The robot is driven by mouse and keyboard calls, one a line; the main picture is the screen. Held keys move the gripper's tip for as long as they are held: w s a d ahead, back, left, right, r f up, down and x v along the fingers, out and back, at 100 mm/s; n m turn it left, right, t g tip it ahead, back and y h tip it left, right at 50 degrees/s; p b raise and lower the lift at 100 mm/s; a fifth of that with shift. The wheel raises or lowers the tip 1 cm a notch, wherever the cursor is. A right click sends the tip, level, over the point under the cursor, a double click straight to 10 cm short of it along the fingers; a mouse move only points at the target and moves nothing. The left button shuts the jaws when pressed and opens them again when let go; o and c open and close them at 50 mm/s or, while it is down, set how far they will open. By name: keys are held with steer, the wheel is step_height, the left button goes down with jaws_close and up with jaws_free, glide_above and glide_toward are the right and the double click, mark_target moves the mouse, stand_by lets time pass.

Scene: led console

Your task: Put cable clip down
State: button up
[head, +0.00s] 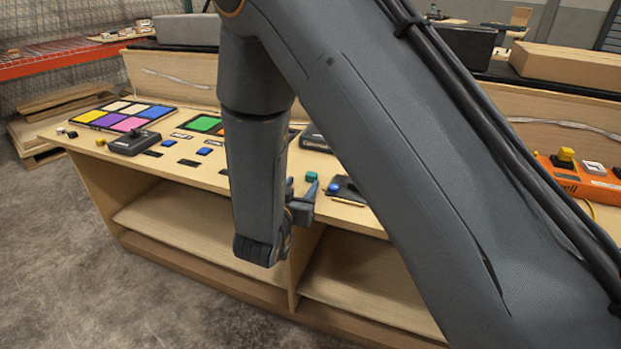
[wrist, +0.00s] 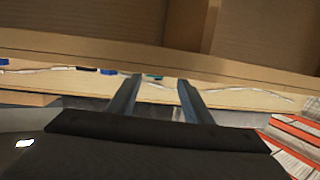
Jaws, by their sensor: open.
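I cannot pick out a cable clip for certain in either view. My gripper (head: 309,189) is at the front edge of the console table, low in the head view and partly hidden by my arm. In the wrist view my gripper (wrist: 158,82) has two dark fingers spread apart, with nothing visibly held. A small teal block (head: 311,176) sits on the tabletop just beyond the fingers.
The wooden table (head: 204,175) carries a colored panel (head: 125,115), a black joystick box (head: 134,142) and several small blue and black pieces. A dark box with a blue button (head: 345,188) lies right of the gripper. An orange box (head: 578,180) stands far right. Open shelves lie below.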

mark_target(310, 175)
steer(key=w+d, duration=0.1)
steer(key=w, duration=0.2)
steer(key=w+d, duration=0.1)
steer(key=w, duration=0.1)
steer(key=shift+d+f, duration=0.1)
steer(key=shift+d, duration=0.25)
steer(key=shift+w+f, duration=0.15)
steer(key=shift+w, duration=0.4)
jaws_close()
